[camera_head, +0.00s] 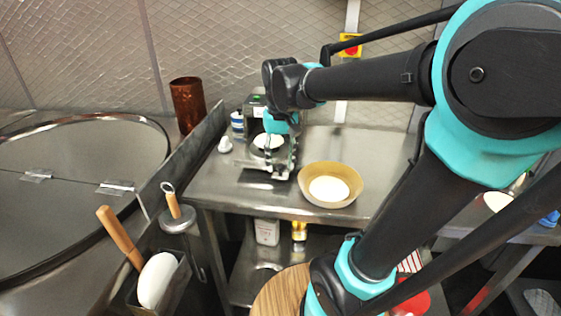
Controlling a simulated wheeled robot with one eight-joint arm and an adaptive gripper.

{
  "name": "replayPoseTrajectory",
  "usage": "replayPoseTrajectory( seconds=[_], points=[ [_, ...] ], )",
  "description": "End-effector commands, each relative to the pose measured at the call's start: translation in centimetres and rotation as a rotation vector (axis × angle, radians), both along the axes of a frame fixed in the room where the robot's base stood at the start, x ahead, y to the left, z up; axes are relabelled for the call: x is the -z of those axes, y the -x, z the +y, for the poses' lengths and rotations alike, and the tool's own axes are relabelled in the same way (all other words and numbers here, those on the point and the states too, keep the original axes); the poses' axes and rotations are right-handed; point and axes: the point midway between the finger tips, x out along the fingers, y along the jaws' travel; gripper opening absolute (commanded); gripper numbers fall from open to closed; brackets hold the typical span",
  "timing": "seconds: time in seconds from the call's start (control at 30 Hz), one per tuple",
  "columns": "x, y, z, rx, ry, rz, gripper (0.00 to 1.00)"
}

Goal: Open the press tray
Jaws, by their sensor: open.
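The press (255,108) stands at the back of the steel table, a dark machine partly hidden behind my arm's end. A round white piece, which looks like dough, lies on its dark round plate (268,153) low at the front. I cannot tell clearly where its tray ends or whether the tray is pulled out. My gripper (284,165) is pointing down at the right front of the press, open, with its fingers close beside the plate. I cannot tell whether they touch it.
A tan bowl (318,172) with pale contents stands right of the press. A small white item (225,145) and a blue-and-white can (237,123) stand left. A copper cup (187,104) is by the raised metal edge. The table's right part (375,150) is mostly clear.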

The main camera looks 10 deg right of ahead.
Motion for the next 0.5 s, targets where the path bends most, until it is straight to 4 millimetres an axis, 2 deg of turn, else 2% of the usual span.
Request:
replayPoseTrajectory(
  seconds=[0.17,0.5],
  points=[
    [-1.9,0.0,0.0,0.000,0.000,0.000,0.43],
    [-8.4,0.0,0.0,0.000,0.000,0.000,0.43]
  ],
)
